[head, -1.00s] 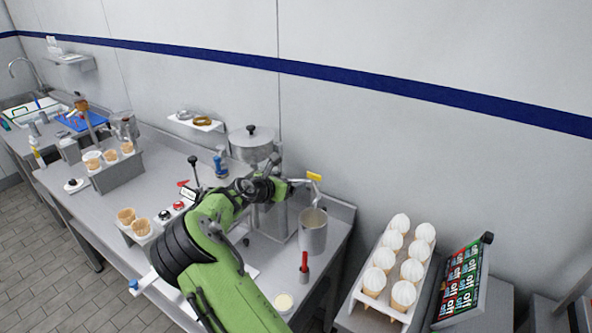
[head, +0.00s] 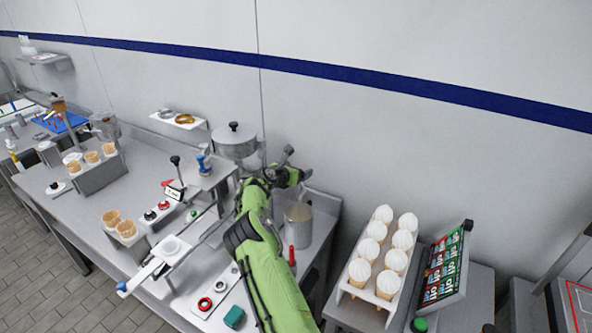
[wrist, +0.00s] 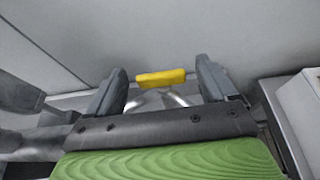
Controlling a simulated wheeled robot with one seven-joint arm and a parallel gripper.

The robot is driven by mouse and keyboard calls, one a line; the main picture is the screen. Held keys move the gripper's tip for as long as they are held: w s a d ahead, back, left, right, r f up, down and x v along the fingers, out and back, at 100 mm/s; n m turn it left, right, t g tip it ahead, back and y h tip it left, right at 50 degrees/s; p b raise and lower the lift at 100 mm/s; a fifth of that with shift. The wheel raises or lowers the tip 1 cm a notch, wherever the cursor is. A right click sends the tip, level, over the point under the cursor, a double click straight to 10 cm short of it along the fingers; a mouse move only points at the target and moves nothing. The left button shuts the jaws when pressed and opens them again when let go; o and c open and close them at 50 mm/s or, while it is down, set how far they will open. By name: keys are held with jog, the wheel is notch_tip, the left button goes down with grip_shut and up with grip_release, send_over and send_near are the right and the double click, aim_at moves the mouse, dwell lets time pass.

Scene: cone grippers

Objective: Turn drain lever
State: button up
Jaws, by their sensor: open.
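The drain lever has a yellow grip (wrist: 160,78) on a bent metal rod. In the wrist view it lies across the gap between the two dark fingers of my gripper (wrist: 160,88), with the rod below it. The fingers stand apart, one at each end of the yellow grip; I cannot tell if they touch it. In the head view my gripper (head: 296,163) is at the right side of the lidded steel machine (head: 233,142), and my arm and fingers hide the lever.
A steel container (head: 298,226) stands just below and right of my gripper, with a red-handled tool (head: 292,256) near it. A rack of topped cones (head: 346,290) and a sign panel (head: 444,266) stand at right. The wall is close behind.

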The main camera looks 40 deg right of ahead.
jog(key=c, duration=1.1)
jog(key=shift+o, duration=0.2)
jog(key=shift+w+r+m+g+b, duration=0.15)
jog(key=shift+m+g+b, duration=0.5)
jog(key=shift+b, duration=0.3)
jog(key=o, duration=1.1)
jog(key=shift+c, duration=0.2)
jog(key=shift+a, duration=0.1)
